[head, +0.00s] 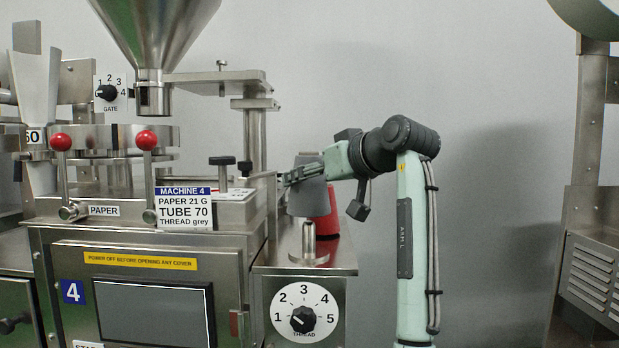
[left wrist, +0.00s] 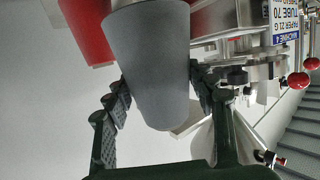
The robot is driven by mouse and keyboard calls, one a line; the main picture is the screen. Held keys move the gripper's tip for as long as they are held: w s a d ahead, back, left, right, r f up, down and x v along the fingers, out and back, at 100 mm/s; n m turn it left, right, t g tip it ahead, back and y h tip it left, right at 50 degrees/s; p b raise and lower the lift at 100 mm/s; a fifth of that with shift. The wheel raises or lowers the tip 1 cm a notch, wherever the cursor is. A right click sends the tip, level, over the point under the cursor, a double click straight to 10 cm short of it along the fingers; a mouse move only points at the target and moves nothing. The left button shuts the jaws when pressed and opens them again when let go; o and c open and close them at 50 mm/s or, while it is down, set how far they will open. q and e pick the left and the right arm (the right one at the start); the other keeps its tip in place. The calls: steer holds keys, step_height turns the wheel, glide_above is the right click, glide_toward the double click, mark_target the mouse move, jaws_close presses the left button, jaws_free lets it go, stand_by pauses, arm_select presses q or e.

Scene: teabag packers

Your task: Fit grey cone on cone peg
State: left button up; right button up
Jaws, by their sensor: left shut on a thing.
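The grey cone (head: 306,201) is in my left gripper (head: 303,173), above the machine's side shelf. It looks upright, with its narrow end up. The left wrist view shows the grey cone (left wrist: 150,65) between the two fingers of my left gripper (left wrist: 158,88), which are shut on it. A short metal cone peg (head: 309,240) stands on a round base on the shelf, below the cone. The peg's top is close under the cone's lower edge in the head view; I cannot tell whether they overlap. My right gripper is not in view.
A red cone (head: 329,215) stands behind the grey one; it also shows in the left wrist view (left wrist: 86,30). The machine's label sign (head: 184,208) and a black-topped clamp (head: 222,161) are to the left. A thread dial (head: 304,312) is below the shelf. Bare wall lies right.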

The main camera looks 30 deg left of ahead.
mark_target(310, 214)
arm_select(q)
steer(key=shift+r, duration=0.1)
stand_by(0.7)
steer(key=shift+p, duration=0.6)
stand_by(0.4)
steer(key=shift+f+b, duration=2.05)
steer(key=shift+f, duration=1.55)
steer(key=o, duration=1.5)
steer(key=shift+v, duration=6.05)
